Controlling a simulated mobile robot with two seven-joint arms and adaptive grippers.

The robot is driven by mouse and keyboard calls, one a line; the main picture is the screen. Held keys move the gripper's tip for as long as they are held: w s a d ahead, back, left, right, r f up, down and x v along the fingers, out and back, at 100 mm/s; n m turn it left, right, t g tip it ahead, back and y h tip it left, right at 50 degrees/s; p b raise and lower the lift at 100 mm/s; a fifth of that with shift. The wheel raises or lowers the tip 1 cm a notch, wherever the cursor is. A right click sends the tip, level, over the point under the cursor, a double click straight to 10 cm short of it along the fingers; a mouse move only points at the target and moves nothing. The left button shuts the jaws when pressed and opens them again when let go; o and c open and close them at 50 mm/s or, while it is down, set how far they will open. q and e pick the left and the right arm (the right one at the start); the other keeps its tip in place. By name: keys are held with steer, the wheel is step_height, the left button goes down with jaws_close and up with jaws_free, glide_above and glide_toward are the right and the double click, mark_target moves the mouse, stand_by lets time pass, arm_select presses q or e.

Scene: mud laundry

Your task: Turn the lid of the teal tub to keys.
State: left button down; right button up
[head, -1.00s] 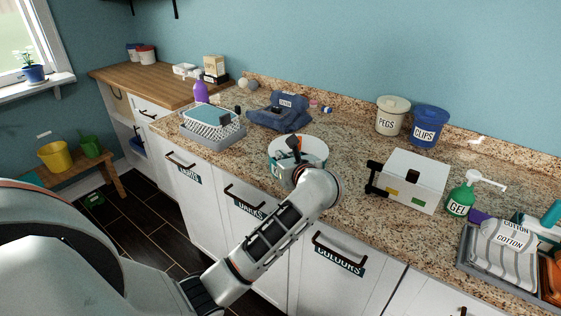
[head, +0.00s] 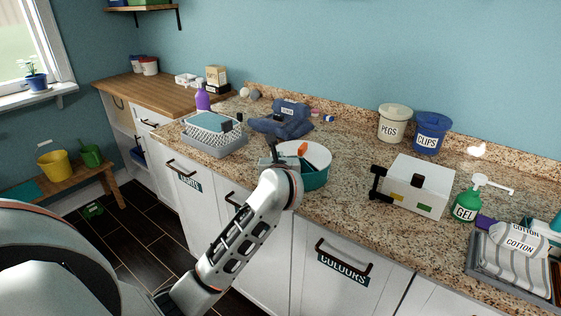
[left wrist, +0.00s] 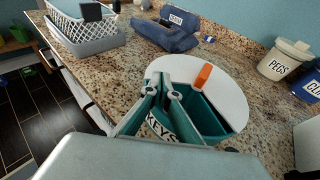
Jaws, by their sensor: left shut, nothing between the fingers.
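The teal tub (head: 315,181) stands on the granite counter. Its round white lid (head: 318,155) has an upright orange tab (head: 302,148). In the left wrist view, the white lid (left wrist: 225,88) has a cut-out at the near side, with teal compartments (left wrist: 203,117) showing through it. The orange tab (left wrist: 203,76) stands beyond the cut-out. A KEYS label (left wrist: 160,128) shows at the near rim, partly hidden by my fingers. My left gripper (head: 273,154) is shut and empty at the tub's left side; its fingers (left wrist: 164,88) overlap the cut-out's left part. Contact cannot be told.
A grey basket (head: 213,137) and folded blue cloth (head: 285,122) lie left and behind. The PEGS tub (head: 393,125), CLIPS tub (head: 431,134), white box (head: 417,185) and GEL bottle (head: 464,205) stand to the right. Counter between teal tub and box is clear.

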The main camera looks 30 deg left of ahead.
arm_select(q)
steer(key=shift+w+a+m+t+h, duration=0.15)
steer(key=shift+m+t+h, duration=0.15)
steer(key=shift+m+h, duration=0.15)
arm_select(e)
steer(key=shift+s+f, duration=0.1)
steer(key=shift+f, duration=0.25)
